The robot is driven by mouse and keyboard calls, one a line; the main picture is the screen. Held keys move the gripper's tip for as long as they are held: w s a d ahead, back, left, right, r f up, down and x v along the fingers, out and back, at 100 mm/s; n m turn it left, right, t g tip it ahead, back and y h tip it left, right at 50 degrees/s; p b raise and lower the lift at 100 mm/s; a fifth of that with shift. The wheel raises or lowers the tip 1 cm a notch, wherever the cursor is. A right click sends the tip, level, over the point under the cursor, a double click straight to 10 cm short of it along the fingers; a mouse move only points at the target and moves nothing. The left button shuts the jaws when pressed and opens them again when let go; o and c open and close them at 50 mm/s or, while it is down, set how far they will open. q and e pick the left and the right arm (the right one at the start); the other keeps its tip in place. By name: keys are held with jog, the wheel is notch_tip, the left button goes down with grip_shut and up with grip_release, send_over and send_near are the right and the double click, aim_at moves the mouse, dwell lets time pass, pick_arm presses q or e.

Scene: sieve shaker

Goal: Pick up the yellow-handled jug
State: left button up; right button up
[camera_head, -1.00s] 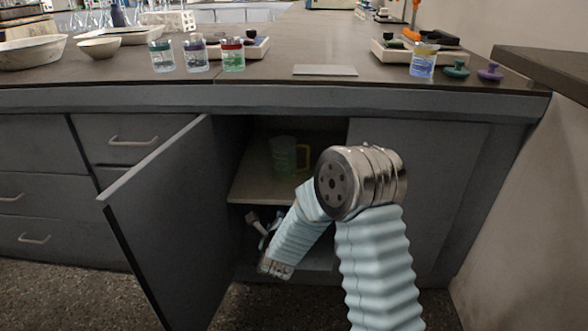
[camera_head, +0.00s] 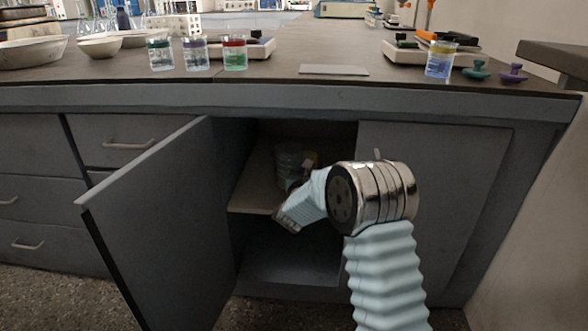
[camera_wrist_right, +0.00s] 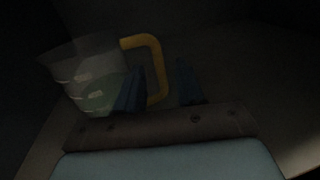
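The clear jug (camera_head: 287,158) stands on the upper shelf inside the open cupboard, dim in the head view. In the right wrist view the jug (camera_wrist_right: 88,82) is at the left, and its yellow handle (camera_wrist_right: 158,68) is near the middle. My right gripper (camera_wrist_right: 160,88) is open, with its dark blue fingers spread on either side of the handle's upright part. Whether they touch it is too dark to tell. In the head view my right gripper (camera_head: 307,170) is beside the jug, partly hidden by its own wrist. My left gripper is not in view.
The cupboard door (camera_head: 150,225) stands open at the left. The upper shelf (camera_head: 252,190) is narrow, with a dark lower compartment beneath. The right door (camera_head: 455,200) is shut. Several beakers, such as the red-banded one (camera_head: 235,55), stand on the worktop (camera_head: 270,82) above.

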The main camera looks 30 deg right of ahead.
jog(key=x, duration=0.4)
jog(key=shift+w+d+f, duration=0.1)
jog(key=shift+w, duration=0.15)
grip_shut()
